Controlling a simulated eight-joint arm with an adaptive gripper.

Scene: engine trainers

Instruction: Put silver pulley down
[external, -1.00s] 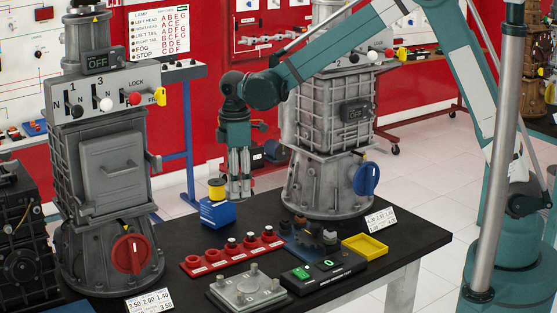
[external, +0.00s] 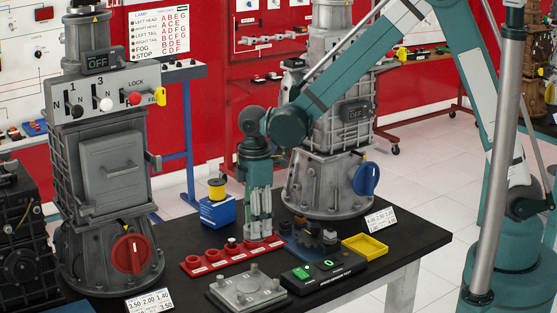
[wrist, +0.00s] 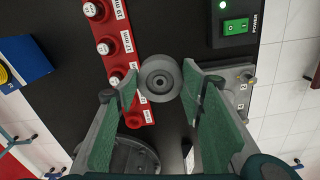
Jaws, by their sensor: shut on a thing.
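The silver pulley (wrist: 160,78) is a round grey grooved wheel, seen face-on in the wrist view between my two fingertips. In the external view I cannot make out the pulley at the fingertips. In the wrist view the pulley is just right of the red rack (wrist: 118,45), over dark table surface. I cannot tell whether it touches the table.
A grey plate with posts (external: 246,291) and a black box with a green switch (external: 322,272) stand in front. A yellow tray (external: 365,246) is at the right. A blue box (external: 218,211) and two tall grey engine trainers (external: 105,170) flank the area.

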